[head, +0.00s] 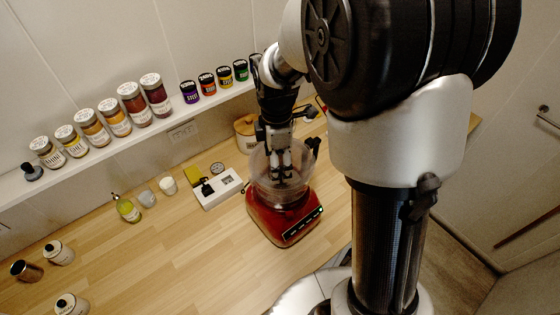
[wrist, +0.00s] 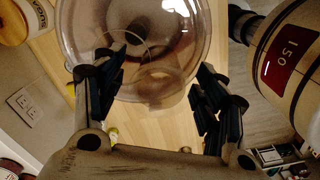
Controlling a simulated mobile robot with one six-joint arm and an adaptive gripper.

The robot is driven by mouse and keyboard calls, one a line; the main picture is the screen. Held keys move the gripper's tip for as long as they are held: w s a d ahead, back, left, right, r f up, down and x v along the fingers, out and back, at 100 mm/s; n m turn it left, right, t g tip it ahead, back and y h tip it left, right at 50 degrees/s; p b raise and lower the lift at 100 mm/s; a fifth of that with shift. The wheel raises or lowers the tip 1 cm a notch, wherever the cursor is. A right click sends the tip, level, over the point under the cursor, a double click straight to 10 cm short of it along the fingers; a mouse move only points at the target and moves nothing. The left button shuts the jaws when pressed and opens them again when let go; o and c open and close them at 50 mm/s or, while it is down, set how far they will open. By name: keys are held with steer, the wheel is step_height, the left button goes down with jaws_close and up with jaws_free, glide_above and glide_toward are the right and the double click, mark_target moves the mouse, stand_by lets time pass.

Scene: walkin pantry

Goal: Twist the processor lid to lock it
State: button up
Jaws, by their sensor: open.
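The red food processor (head: 284,222) stands on the wooden counter, with a clear round bowl (head: 264,182) on its base. In the wrist view the clear round lid (wrist: 190,45) fills the top middle, with a translucent rounded part (wrist: 165,88) at its near edge. My gripper (head: 284,176) points down at the processor's top in the head view. In the wrist view my gripper (wrist: 155,85) is open, one dark finger on each side of that translucent part. I cannot tell whether either finger touches it. The lid's seating on the bowl is hard to make out.
A white wall shelf (head: 100,150) holds several jars. A white tray (head: 222,188) with small items lies left of the processor, and a wooden canister (head: 245,133) stands behind it. An oil bottle (head: 128,209) and cups stand further left.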

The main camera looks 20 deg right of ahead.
step_height(320, 180, up, 8)
steer(key=p, duration=0.5)
steer(key=shift+f+p, duration=0.25)
steer(key=shift+p, duration=0.05)
stand_by(0.3)
steer(key=s+f+m+t+b, duration=0.1)
steer(key=s+f+m+b, duration=0.2)
steer(key=s+m+b, duration=0.2)
steer(key=s+a+f+m+t+b, duration=0.1)
steer(key=s+f+m+t+b, duration=0.1)
steer(key=s+f+m+b, duration=0.2)
steer(key=s+f+m+t+b, duration=0.1)
steer(key=s+f+m+b, duration=0.2)
steer(key=s+m+b, duration=0.4)
steer(key=s+b, duration=0.3)
steer(key=b, duration=0.4)
steer(key=shift+s+a+f+t, duration=0.2)
steer(key=shift+s+f+t, duration=0.05)
steer(key=shift+s+t, duration=0.1)
